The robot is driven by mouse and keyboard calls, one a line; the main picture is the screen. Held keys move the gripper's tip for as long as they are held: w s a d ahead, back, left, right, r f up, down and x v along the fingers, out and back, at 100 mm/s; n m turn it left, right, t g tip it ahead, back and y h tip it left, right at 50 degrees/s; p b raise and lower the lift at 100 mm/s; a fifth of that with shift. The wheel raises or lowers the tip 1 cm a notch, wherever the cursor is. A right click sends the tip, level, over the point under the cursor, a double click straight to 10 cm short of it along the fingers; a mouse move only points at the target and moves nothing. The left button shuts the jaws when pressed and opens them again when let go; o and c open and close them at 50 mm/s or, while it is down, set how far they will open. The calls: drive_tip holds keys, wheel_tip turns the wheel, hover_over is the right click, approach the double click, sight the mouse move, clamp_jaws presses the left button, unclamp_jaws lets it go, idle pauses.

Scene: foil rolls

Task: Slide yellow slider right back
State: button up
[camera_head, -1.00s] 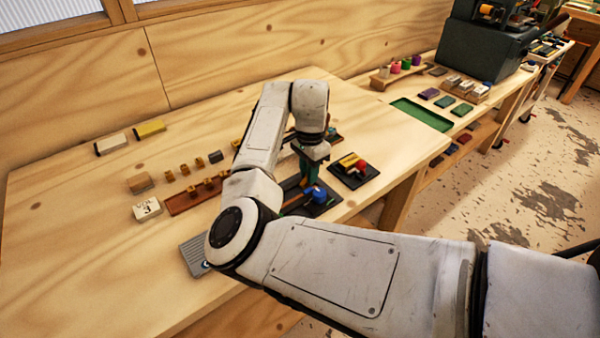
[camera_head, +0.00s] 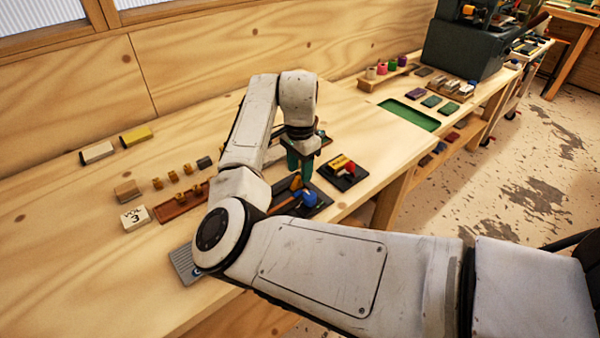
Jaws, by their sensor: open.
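A yellow piece (camera_head: 341,162) with dark marks sits on a small black board (camera_head: 344,182), with a red knob (camera_head: 348,170) at its front right. I cannot tell for certain whether this piece is the yellow slider. My gripper (camera_head: 300,183) has green fingers and points down, just left of that board and apart from the yellow piece. It is open, over a larger black board (camera_head: 316,205) that carries a blue knob (camera_head: 309,198) and an orange bar (camera_head: 285,204). My arm hides part of this larger board, and the fingertips are too small to see clearly.
Wooden blocks and a reddish-brown rack (camera_head: 182,201) lie left of my arm. A grey ridged plate (camera_head: 183,262) is partly behind my elbow. A green tray (camera_head: 409,114) lies at the back right. Bare table (camera_head: 80,260) lies at the front left.

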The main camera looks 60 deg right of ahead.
wheel_tip(320, 180, up, 9)
drive_tip(key=shift+f+b, duration=0.15)
drive_tip(key=shift+b, duration=0.2)
idle(0.5)
